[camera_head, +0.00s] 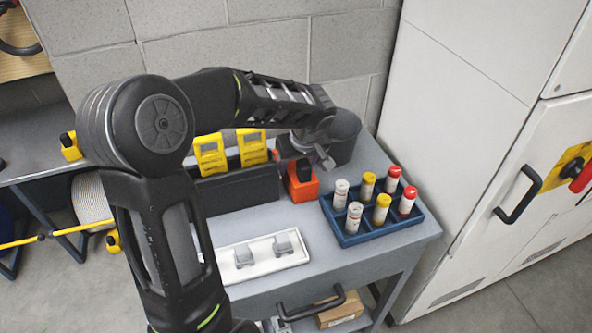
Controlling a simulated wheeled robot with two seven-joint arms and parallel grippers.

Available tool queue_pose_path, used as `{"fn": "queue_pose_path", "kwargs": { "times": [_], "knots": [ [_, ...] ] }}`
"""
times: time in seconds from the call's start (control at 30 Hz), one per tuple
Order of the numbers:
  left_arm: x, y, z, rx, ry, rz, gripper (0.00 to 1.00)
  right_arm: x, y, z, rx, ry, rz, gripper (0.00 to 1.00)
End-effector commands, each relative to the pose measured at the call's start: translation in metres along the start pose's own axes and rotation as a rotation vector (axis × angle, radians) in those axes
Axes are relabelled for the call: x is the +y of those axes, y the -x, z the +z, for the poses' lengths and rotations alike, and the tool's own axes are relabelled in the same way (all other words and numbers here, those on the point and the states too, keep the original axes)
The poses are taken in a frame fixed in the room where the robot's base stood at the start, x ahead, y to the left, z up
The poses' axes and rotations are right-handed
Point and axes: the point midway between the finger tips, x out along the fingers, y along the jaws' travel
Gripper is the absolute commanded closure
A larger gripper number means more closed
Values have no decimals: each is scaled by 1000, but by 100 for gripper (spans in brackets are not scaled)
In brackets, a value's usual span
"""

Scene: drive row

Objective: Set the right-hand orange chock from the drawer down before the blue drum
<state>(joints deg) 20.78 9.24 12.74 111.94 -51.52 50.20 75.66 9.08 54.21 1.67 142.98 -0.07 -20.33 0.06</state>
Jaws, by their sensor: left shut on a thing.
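My left arm comes in from the left, and its gripper (318,160) is over the bench top. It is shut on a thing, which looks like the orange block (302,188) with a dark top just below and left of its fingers. The contact is partly hidden, and I cannot tell whether the block is clear of the bench. At the far left edge a dark blue rounded thing (5,226) is cut off; I cannot tell whether it is the drum. My right gripper is not in view.
A blue rack (350,239) of capped tubes stands right of the orange block. A white tray (289,262) with two grey pieces lies in front. A dark holder (240,190) with yellow pieces stands behind. A white cabinet (455,110) borders the right.

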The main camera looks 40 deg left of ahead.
Motion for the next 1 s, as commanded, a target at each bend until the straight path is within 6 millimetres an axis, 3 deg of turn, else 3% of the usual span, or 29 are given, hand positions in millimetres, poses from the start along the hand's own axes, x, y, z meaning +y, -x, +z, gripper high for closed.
{"fn": "queue_pose_path", "kwargs": {
  "times": [0.43,0.8,1.0],
  "knots": [
    [0,0,0,0,0,0,99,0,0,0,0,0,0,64],
    [1,2,-2,3,0,2,100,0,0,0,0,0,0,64],
    [1,21,-10,5,2,4,100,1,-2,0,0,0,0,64]
  ]
}}
